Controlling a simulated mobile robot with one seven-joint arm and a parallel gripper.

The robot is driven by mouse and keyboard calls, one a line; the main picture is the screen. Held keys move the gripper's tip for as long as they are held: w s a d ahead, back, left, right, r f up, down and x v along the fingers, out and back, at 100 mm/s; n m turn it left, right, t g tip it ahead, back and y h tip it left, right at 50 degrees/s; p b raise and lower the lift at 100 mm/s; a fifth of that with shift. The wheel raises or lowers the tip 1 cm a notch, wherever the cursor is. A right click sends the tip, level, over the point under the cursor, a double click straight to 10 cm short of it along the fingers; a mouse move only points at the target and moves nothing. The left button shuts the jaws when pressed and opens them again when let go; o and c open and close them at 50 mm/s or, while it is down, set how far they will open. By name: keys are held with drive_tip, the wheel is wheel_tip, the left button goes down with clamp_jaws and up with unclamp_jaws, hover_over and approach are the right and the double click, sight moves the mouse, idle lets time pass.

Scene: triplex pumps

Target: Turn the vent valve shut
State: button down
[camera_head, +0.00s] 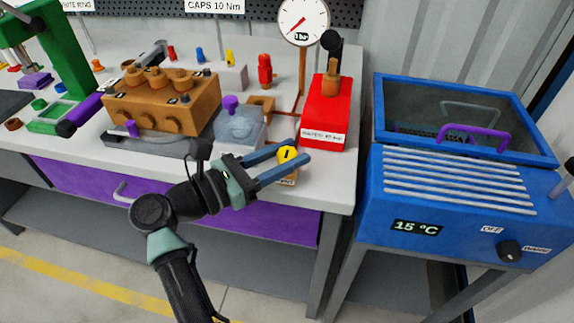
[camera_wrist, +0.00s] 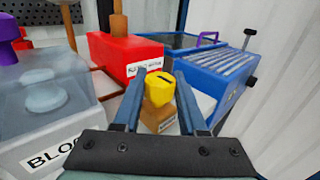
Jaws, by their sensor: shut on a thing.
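The vent valve has a yellow knob (camera_head: 287,154) with a dark mark on top, on a small orange-brown body (camera_head: 287,180) at the bench's front right. In the wrist view the knob (camera_wrist: 159,88) sits between the two blue fingers, above a labelled body (camera_wrist: 158,117) whose text I cannot read. My gripper (camera_head: 301,151) reaches in from the left and is shut on the knob, one finger on each side. In the wrist view my gripper (camera_wrist: 161,77) has its fingertips around the knob. The fingers hide part of the valve body.
A red box (camera_head: 325,112) with an upright handle stands behind the valve, near a pressure gauge (camera_head: 303,20). A translucent block (camera_head: 238,128) and an orange pump block (camera_head: 163,101) are to the left. A blue bath (camera_head: 450,190) with a glass lid stands right, across a gap.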

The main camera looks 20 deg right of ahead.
drive_tip(key=shift+g, duration=0.3)
drive_tip(key=shift+c, duration=2.3)
unclamp_jaws()
drive_tip(key=shift+a, duration=0.1)
drive_tip(key=s+a+b, duration=0.1)
drive_tip(key=s+a, duration=0.1)
drive_tip(key=a, duration=1)
drive_tip(key=shift+a, duration=0.25)
drive_tip(key=shift+s, duration=0.1)
